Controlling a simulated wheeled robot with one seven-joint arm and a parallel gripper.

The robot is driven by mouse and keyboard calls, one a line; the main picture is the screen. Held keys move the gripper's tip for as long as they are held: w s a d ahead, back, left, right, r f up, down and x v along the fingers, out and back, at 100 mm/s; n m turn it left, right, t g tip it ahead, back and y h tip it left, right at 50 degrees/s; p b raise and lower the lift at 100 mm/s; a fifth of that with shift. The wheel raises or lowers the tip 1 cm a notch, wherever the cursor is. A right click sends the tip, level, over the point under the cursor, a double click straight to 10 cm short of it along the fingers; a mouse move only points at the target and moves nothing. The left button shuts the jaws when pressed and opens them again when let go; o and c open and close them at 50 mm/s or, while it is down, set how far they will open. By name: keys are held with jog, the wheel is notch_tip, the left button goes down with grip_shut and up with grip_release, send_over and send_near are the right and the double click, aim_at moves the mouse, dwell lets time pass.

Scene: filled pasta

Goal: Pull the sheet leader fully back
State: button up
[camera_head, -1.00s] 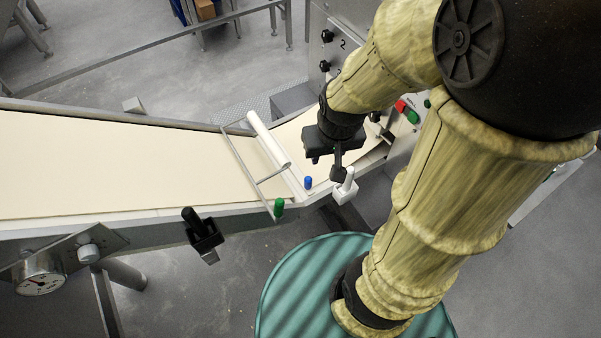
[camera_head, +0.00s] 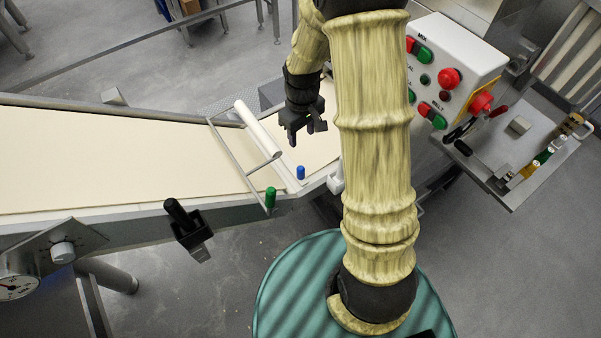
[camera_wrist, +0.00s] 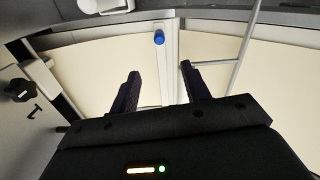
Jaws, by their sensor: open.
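A pale dough sheet (camera_head: 110,160) lies along the sloping conveyor. A white bar (camera_head: 262,138) crosses it near the lower end, with a blue knob (camera_head: 301,173) at its near end. A thin metal frame (camera_head: 236,160) with a green handle (camera_head: 270,197) stands just left of the bar. I cannot tell which part is the sheet leader. My gripper (camera_head: 304,132) is open and empty over the belt, right of the bar. In the wrist view, the blue knob (camera_wrist: 159,38) and white bar (camera_wrist: 171,70) show beyond and between my fingers (camera_wrist: 160,73), apart from them.
A control box (camera_head: 455,70) with red and green buttons stands at the right, above a metal shelf (camera_head: 515,180) with small items. A black clamp handle (camera_head: 188,225) juts from the conveyor's near side. A gauge (camera_head: 18,287) is at lower left.

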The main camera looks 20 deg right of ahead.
aim_at(300, 168)
jog(key=shift+w+f+n, duration=0.15)
jog(key=shift+w+f, duration=0.15)
jog(key=shift+f, duration=0.25)
jog(key=shift+w+f+n, duration=0.15)
jog(key=shift+w+f, duration=0.1)
jog(key=shift+f, duration=0.25)
jog(key=shift+f, duration=0.1)
notch_tip(300, 168, down, 17)
jog(key=shift+f, duration=0.15)
grip_shut()
